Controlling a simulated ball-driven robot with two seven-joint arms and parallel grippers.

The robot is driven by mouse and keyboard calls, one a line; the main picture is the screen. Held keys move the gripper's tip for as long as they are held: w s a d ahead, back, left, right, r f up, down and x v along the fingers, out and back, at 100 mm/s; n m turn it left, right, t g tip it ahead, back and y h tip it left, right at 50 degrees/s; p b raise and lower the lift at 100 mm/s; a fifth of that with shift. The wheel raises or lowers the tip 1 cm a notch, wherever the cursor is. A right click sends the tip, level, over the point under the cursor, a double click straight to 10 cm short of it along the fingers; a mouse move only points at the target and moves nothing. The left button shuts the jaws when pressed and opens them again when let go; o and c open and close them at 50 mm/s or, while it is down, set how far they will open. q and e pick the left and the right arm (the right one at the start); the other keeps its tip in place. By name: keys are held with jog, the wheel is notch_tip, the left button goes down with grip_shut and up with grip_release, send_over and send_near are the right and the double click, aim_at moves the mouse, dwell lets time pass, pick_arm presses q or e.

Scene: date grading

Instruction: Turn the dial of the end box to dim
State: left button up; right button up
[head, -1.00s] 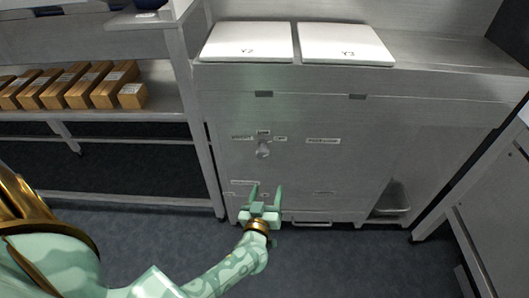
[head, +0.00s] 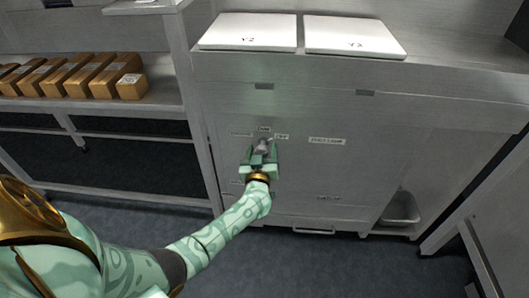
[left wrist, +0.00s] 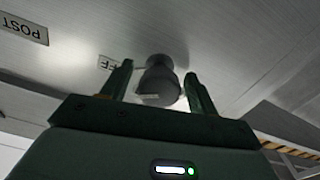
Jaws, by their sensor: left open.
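The dial (head: 264,144) is a small grey knob on the front of the metal end box (head: 335,180). Small labels sit around it: one above (head: 264,129), one to its left and one to its right. My left gripper (head: 262,158) is open at the dial, with its fingers pointing at the panel. In the left wrist view the dial (left wrist: 160,82) stands between the two open fingertips (left wrist: 160,88), with gaps on both sides. Part of a label reading "FF" shows beside it. The dial's pointer setting is too small to tell. My right gripper is not in view.
Two white lids (head: 248,32), marked Y2 and Y3, lie on top of the box. A shelf at left holds several brown cartons (head: 103,75). A metal tray (head: 400,208) sits in an opening at lower right. A label (head: 326,141) is right of the dial.

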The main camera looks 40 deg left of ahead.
pick_arm(q)
jog(key=shift+w+a, duration=0.15)
jog(key=shift+w, duration=0.05)
jog(key=c, duration=1)
jog(key=shift+n, duration=0.5)
jog(key=n, duration=0.4)
jog(key=shift+p, duration=0.35)
jog(key=n, duration=0.3)
jog(key=shift+n, duration=1.8)
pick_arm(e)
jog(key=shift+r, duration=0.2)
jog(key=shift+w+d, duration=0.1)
